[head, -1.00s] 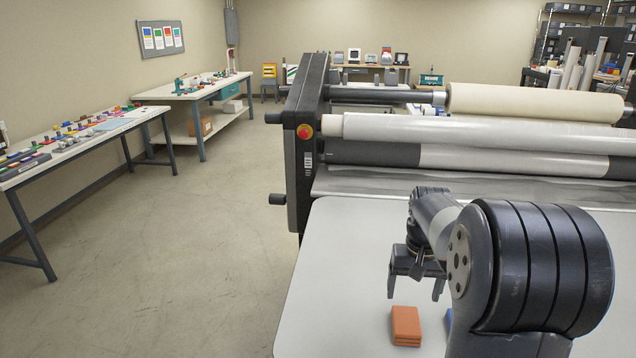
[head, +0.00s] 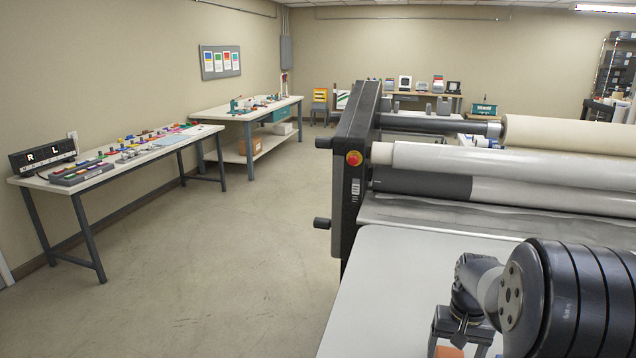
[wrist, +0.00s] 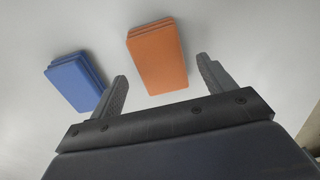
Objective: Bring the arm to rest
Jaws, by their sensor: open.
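My gripper (wrist: 166,88) is open and empty in the wrist view, its two fingers wide apart above a pale table top. An orange stack of flat pieces (wrist: 157,58) lies on the table in front of the gap between the fingers, apart from them. A blue stack (wrist: 75,82) lies to its left, outside the left finger. In the head view my gripper (head: 460,345) is at the bottom right, over the near end of the table, with a bit of the orange stack (head: 449,352) showing below it. The blue stack is out of sight there.
The laminator (head: 362,180) with its large rollers stands behind the pale table (head: 400,270). A workbench (head: 120,160) with many small coloured items stands along the left wall, and another bench (head: 245,112) is behind it. The floor between is clear.

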